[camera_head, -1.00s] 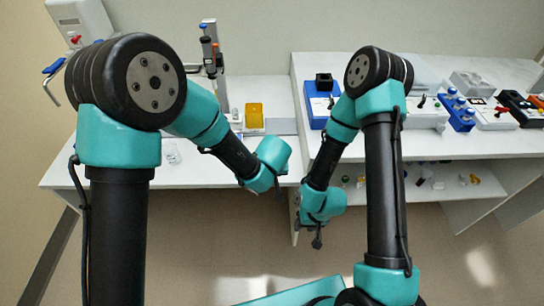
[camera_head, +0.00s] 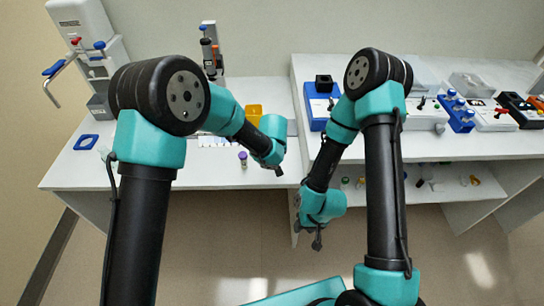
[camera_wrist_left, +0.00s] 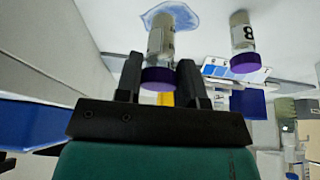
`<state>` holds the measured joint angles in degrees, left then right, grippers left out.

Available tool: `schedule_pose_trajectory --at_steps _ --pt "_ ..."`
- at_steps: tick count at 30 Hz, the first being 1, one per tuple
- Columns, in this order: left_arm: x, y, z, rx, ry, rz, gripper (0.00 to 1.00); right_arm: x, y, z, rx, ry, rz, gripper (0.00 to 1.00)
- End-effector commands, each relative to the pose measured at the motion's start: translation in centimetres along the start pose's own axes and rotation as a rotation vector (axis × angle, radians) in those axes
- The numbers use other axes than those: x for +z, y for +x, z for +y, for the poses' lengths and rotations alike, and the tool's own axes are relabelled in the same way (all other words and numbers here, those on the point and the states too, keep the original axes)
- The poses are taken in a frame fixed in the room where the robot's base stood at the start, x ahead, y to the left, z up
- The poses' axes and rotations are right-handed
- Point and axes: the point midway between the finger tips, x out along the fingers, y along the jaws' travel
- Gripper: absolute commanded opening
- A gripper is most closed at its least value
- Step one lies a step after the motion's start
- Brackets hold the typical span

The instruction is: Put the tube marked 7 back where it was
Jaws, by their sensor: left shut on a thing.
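In the left wrist view my left gripper (camera_wrist_left: 160,88) is shut on a purple-capped clear tube (camera_wrist_left: 160,42). The mark on this tube is not readable. A second purple-capped tube marked 8 (camera_wrist_left: 243,40) stands apart to its right. In the head view my left gripper (camera_head: 278,170) is over the front right part of the left bench, and the held tube cannot be made out. A purple-capped tube (camera_head: 243,160) shows on the bench left of it. My right gripper (camera_head: 317,241) hangs before the right bench; its jaws are too small to read.
The right bench (camera_head: 440,147) is higher and holds several devices. A pipette stand (camera_head: 212,50) rises at the back.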

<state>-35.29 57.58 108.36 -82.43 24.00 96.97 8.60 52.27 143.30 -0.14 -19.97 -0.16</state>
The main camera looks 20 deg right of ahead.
Motion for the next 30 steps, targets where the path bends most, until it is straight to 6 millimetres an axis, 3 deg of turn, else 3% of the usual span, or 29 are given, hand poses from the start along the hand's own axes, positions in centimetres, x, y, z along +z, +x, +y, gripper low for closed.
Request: schedule_pose_trajectory --at_steps 2,12,26,27,30 --pt "-0.5 0.4 0.0 0.0 -0.002 -0.001 0.09 0.0 0.0 0.0 0.0 0.0 0.0 0.43" --pt "0.9 3.3 0.0 0.0 -0.001 -0.002 0.09 0.0 0.0 0.0 0.0 0.0 0.0 0.43" --pt "1.1 3.8 0.0 0.0 -0.001 -0.001 0.09 0.0 0.0 0.0 0.0 0.0 0.0 0.43" --pt "1.1 3.7 0.0 0.0 -0.001 -0.001 0.4 0.0 0.0 0.0 0.0 0.0 0.0 0.43" --pt "1.1 3.7 0.0 0.0 -0.001 -0.001 0.49 0.0 0.0 0.0 0.0 0.0 0.0 0.43"
